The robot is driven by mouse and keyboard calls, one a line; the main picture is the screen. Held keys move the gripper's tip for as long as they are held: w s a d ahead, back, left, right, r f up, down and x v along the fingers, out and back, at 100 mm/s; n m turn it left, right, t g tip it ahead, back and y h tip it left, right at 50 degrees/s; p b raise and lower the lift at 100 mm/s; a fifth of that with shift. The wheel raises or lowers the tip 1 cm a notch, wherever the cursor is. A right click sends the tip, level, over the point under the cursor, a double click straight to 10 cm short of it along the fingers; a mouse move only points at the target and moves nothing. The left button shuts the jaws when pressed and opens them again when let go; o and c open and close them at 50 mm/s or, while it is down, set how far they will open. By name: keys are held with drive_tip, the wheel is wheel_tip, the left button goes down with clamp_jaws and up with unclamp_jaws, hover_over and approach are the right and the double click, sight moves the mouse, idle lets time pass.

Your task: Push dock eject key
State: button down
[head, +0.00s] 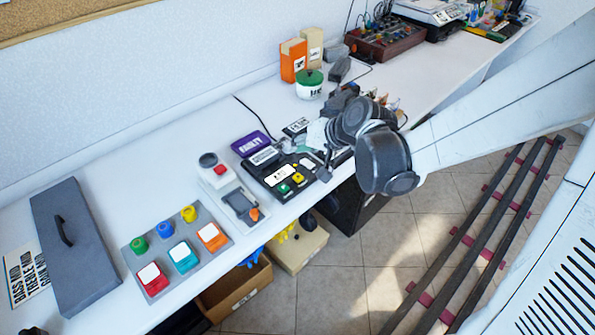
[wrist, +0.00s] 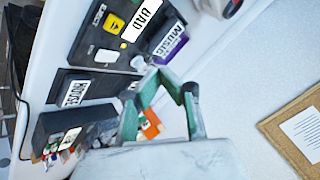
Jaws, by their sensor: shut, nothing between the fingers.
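The black dock (head: 263,178) lies on the shelf in the head view, with labels and coloured keys on its top. Its yellow eject key (head: 297,178) is near the front; in the wrist view the yellow key (wrist: 113,24) shows by a small printed label that seems to read EJECT. My gripper (head: 304,149) is over the dock's right end, apart from the yellow key. In the wrist view my gripper (wrist: 155,72) is shut and empty, its green-edged fingers near the dock's edge. Whether the fingertips touch anything I cannot tell.
A purple labelled block (head: 250,143) lies behind the dock. A grey device with an orange key (head: 243,206) and a panel of coloured buttons (head: 160,258) are to its left. A green-lidded tub (head: 309,86) stands behind my gripper. Open boxes (head: 300,248) sit below the shelf.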

sight(299, 177)
drive_tip(key=shift+f+b, duration=3)
drive_tip(key=shift+f, duration=0.95)
drive_tip(key=shift+f+b, duration=0.4)
drive_tip(key=shift+b, duration=0.05)
drive_tip(key=shift+f+b, duration=0.4)
drive_tip(key=shift+f, duration=0.05)
drive_tip(key=shift+r, duration=0.2)
drive_tip(key=shift+r+p, duration=0.65)
drive_tip(key=shift+r, duration=0.1)
drive_tip(key=shift+r+p, duration=1.8)
drive_tip(key=shift+r, duration=0.65)
